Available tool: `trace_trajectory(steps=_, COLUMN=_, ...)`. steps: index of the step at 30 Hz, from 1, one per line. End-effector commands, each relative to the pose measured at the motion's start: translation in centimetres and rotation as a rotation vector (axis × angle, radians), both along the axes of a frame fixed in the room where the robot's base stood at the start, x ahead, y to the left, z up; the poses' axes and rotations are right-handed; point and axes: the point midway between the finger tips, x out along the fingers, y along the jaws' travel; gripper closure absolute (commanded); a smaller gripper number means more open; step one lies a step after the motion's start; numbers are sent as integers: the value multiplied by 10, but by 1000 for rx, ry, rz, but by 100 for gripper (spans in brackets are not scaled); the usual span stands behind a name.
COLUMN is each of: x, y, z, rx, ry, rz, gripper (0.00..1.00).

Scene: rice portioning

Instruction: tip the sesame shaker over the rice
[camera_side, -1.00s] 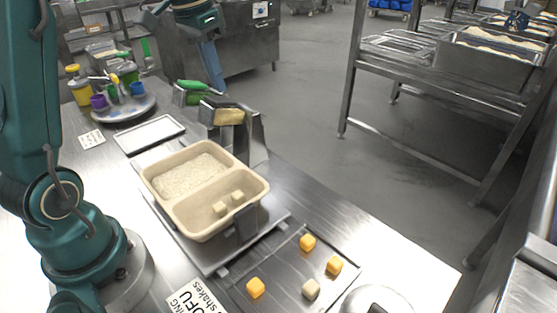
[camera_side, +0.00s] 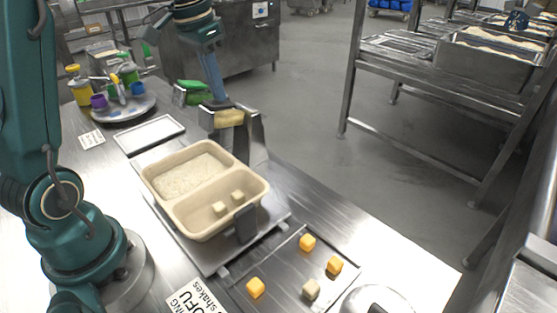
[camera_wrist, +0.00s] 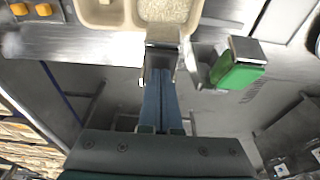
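The rice (camera_side: 188,175) fills the left compartment of a beige two-compartment tray (camera_side: 262,190); it also shows at the top of the wrist view (camera_wrist: 163,10). A yellow-topped container (camera_side: 80,90) and a green-topped one (camera_side: 128,74) stand at the back left; I cannot tell which, if either, is the sesame shaker. My gripper (camera_side: 222,101) points down beyond the tray, by a metal holder with a yellow piece (camera_side: 229,118). In the wrist view, the blue fingers of my gripper (camera_wrist: 161,72) lie side by side with hardly a gap. No shaker shows between them.
A green-handled piece (camera_side: 192,86) in metal stands behind the yellow one. A round plate (camera_side: 135,110) with small coloured cups and an empty white tray (camera_side: 150,134) are at left. Pale cubes lie in the right compartment. Loose cubes lie on a dark tray (camera_side: 285,268) in front.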

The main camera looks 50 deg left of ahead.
Motion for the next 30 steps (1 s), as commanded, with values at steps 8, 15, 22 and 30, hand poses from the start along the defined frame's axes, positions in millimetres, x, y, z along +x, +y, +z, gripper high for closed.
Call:
trace_trajectory(steps=8, x=-4, y=0, z=-9, rx=-1, ry=2, rz=0, gripper=100)
trace_trajectory(steps=15, x=-7, y=0, z=-17, rx=0, ry=2, rz=0, gripper=100)
trace_trajectory(steps=22, x=-9, y=0, z=-24, rx=0, ry=1, rz=1, gripper=100)
trace_trajectory(steps=30, x=-13, y=0, z=-32, rx=0, ry=2, rz=1, gripper=100)
